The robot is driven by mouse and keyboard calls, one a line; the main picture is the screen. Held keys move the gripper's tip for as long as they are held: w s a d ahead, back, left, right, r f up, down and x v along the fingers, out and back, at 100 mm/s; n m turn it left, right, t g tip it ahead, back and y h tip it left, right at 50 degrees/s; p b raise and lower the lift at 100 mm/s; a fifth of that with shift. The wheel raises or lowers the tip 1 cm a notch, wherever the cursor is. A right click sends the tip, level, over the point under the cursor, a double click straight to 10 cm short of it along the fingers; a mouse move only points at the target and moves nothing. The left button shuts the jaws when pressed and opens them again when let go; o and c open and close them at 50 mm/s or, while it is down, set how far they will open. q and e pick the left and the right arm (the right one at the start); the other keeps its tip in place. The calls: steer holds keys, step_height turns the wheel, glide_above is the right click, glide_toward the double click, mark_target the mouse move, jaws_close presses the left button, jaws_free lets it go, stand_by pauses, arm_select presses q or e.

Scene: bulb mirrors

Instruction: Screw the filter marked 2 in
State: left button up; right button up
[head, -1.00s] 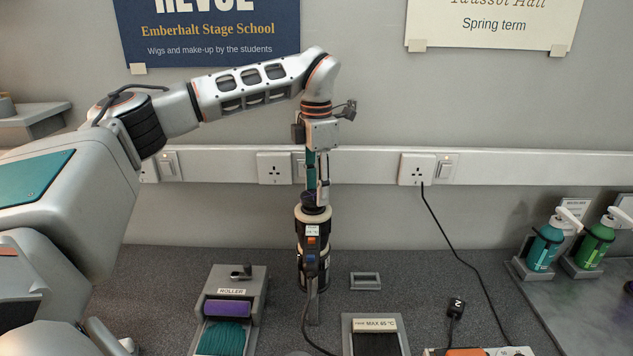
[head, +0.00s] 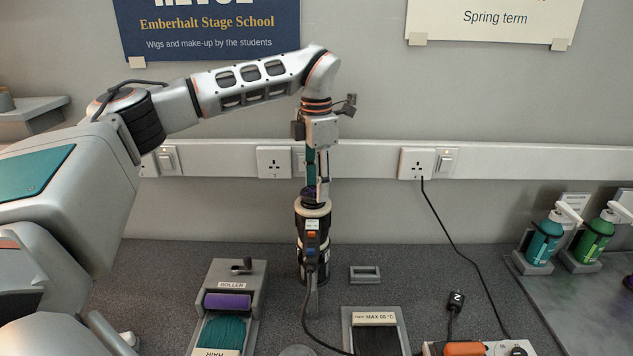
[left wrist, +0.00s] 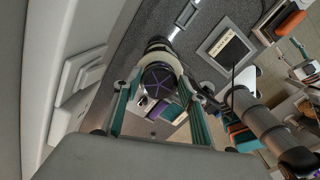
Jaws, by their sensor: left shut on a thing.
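My left gripper (head: 317,193) points down over an upright black dryer-like body (head: 313,236) with a pale collar, switches and a cable. It is shut on a dark, purple-tinted round cap (head: 308,196), apparently the filter, at the top of that body. In the left wrist view the gripper's teal fingers (left wrist: 162,88) lie on either side of the cap's dark face (left wrist: 159,79), which has purple spokes. I cannot read a 2 on it, nor tell how far it is seated. My right gripper is not in view.
A grey tray (head: 257,280) labelled ROLLER holds a purple roller (head: 228,301). A tray labelled MAX 65 °C (head: 403,330) stands front right of the dryer. A power strip (head: 497,348), a dark tag (head: 455,299), and teal (head: 544,240) and green (head: 594,240) bottles are to the right.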

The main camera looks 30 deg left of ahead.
arm_select(q)
steer(key=shift+f, duration=0.8)
steer(key=shift+f+p, duration=0.1)
steer(key=shift+p, duration=0.5)
stand_by(1.3)
steer(key=shift+c, duration=0.7)
